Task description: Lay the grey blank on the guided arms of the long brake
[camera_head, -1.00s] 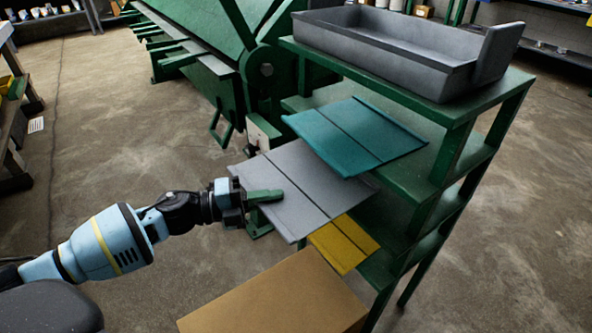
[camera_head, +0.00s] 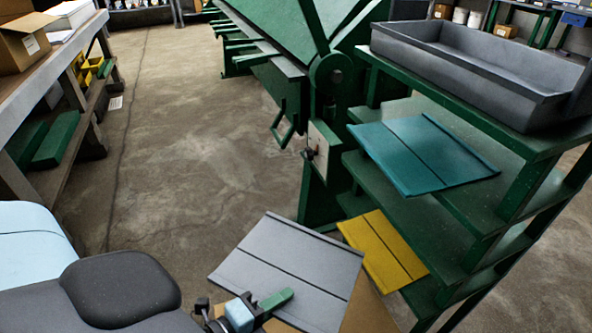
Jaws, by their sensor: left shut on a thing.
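The grey blank (camera_head: 290,262) is a flat sheet with a dark line across it, at the bottom middle of the head view. My left gripper (camera_head: 272,302) is shut on its near edge and holds it clear of the rack, above a brown cardboard box. The long brake (camera_head: 300,62) is a big green machine at the top middle. Its guided arms (camera_head: 243,50) stick out to the left in a row, well beyond the blank. My right gripper is not in view.
A green rack (camera_head: 482,205) at the right holds a teal blank (camera_head: 425,155), a yellow blank (camera_head: 383,250) and a grey tray (camera_head: 480,65) on top. A workbench (camera_head: 60,60) stands at the left. The floor (camera_head: 190,150) between is clear.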

